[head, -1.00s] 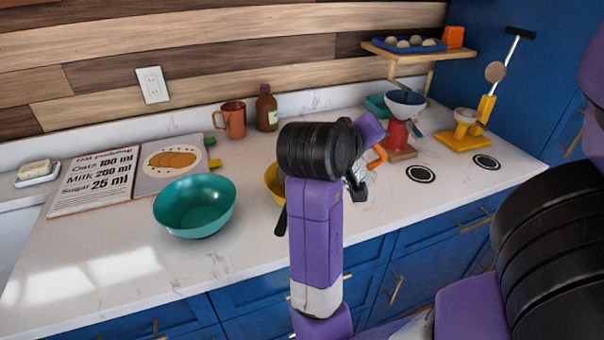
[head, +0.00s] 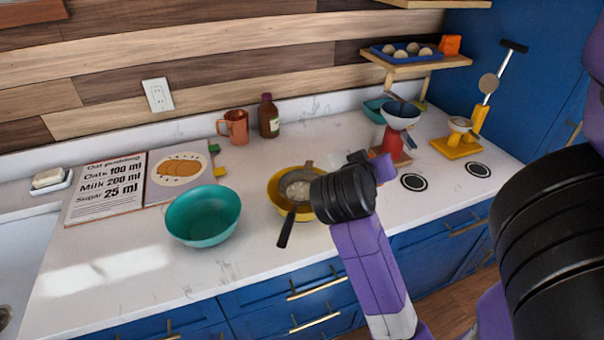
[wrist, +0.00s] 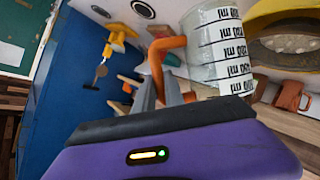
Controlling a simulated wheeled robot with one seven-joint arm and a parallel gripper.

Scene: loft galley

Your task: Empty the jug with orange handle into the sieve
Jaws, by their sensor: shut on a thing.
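The jug with orange handle (wrist: 218,50) is clear with black ml marks and fills the upper middle of the wrist view. My gripper (wrist: 158,90) is shut on its orange handle (wrist: 157,62). In the head view my arm hides the jug and my fingers. The sieve (head: 297,187) has a dark handle pointing toward the front edge and rests over a yellow bowl (head: 276,203). Something pale shows in its mesh. In the wrist view the sieve (wrist: 288,43) is beside the jug, to its right. I cannot tell the jug's contents or exact tilt.
A teal bowl (head: 203,214) stands left of the sieve. A copper mug (head: 235,127) and a brown bottle (head: 268,117) stand behind. A recipe book (head: 135,183) lies left. Counter in front is clear.

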